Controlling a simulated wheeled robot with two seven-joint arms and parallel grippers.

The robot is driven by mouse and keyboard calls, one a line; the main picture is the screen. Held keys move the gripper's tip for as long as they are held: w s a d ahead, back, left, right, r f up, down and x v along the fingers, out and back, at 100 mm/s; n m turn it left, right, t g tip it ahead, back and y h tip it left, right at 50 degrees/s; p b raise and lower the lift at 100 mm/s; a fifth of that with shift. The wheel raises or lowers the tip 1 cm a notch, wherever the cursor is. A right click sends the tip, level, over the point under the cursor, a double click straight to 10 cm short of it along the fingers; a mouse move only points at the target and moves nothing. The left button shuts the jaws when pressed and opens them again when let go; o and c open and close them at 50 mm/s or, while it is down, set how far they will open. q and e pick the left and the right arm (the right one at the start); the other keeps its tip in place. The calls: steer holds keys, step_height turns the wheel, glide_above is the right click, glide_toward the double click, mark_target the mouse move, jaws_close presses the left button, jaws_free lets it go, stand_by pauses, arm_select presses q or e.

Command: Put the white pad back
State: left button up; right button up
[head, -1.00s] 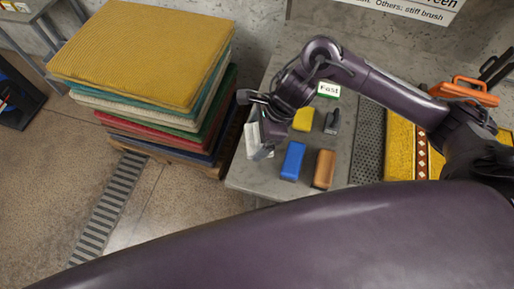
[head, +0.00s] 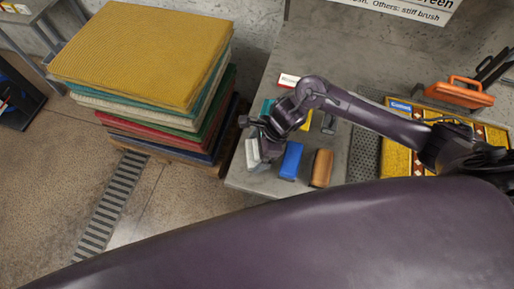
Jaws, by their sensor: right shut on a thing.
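The white pad (head: 253,153) is at the front left corner of the grey table, left of the blue pad. My right gripper (head: 259,140) is shut on it from above. I cannot tell whether the pad's underside touches the table top. My left gripper is not in view.
On the grey table (head: 240,181), a blue pad (head: 291,160) and a brown pad (head: 321,168) lie right of the white pad. Behind are a teal pad (head: 268,106), a partly hidden yellow pad (head: 306,121) and a dark brush (head: 329,124). A rug stack (head: 145,55) stands left.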

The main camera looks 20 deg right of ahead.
steer(key=shift+f, duration=0.2)
steer(key=o, duration=0.7)
steer(key=shift+r, duration=0.1)
steer(key=shift+c, duration=0.2)
steer(key=shift+r+p, duration=0.3)
steer(key=shift+p, duration=0.1)
steer(key=b+v, duration=0.2)
steer(key=v, duration=0.9)
steer(key=shift+d+r+b, duration=0.25)
steer(key=shift+d+b, duration=0.05)
steer(key=shift+b, duration=0.05)
